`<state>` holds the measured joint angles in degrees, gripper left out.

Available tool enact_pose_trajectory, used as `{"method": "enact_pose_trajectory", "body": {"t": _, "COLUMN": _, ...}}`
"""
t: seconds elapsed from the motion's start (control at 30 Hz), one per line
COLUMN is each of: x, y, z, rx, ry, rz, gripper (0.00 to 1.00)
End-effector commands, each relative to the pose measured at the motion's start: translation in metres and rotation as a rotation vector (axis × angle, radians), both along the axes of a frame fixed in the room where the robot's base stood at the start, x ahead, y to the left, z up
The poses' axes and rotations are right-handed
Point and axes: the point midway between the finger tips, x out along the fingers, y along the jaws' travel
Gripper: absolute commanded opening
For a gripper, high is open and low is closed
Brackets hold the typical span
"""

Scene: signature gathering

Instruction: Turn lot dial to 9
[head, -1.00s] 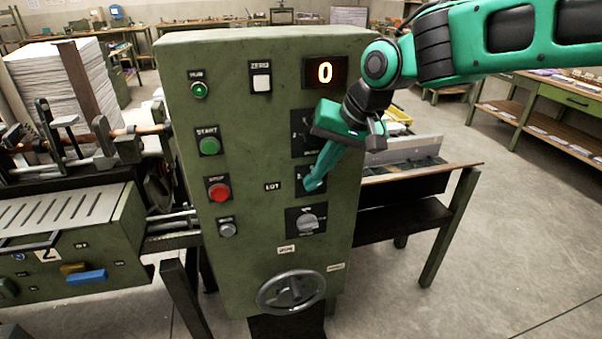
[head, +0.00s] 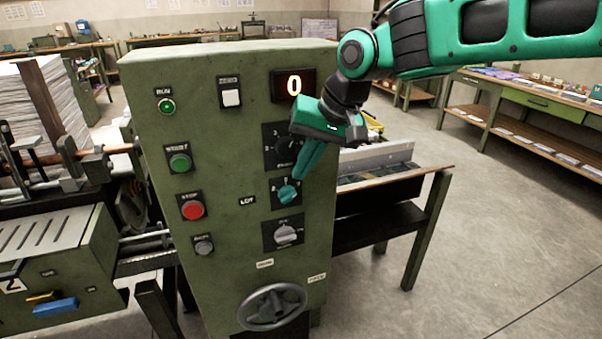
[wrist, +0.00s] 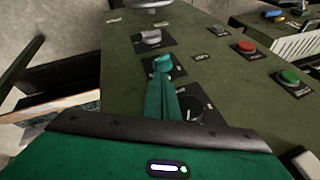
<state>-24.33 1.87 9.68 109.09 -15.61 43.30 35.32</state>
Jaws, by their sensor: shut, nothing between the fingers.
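The lot dial's dark plate (head: 278,183) sits on the front of the green machine, right of the LOT label (head: 247,201). My gripper (head: 288,193) reaches down to it from the upper right, its teal fingers shut together with nothing between them. The fingertips are at the dial and cover its knob, so I cannot tell its setting or whether they touch it. In the wrist view the gripper's tips (wrist: 163,63) lie over the dial plate (wrist: 179,71). The display (head: 294,85) reads 0.
Another dial (head: 285,145) is above, partly behind my gripper, and a grey-knobbed dial (head: 286,234) is below. Green (head: 180,163) and red (head: 193,209) buttons are to the left. A handwheel (head: 272,306) is at the bottom. Open floor lies to the right.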

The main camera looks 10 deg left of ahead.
Motion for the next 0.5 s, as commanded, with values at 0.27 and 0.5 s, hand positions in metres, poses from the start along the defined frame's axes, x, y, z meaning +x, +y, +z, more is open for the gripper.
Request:
{"method": "enact_pose_trajectory", "body": {"t": 0.27, "x": -0.009, "y": -0.022, "z": 0.048, "rx": 0.001, "ry": -0.003, "rz": -0.003, "gripper": 0.00}}
{"method": "enact_pose_trajectory", "body": {"t": 0.5, "x": -0.015, "y": -0.035, "z": 0.073, "rx": -0.001, "ry": 0.000, "rz": -0.004, "gripper": 0.00}}
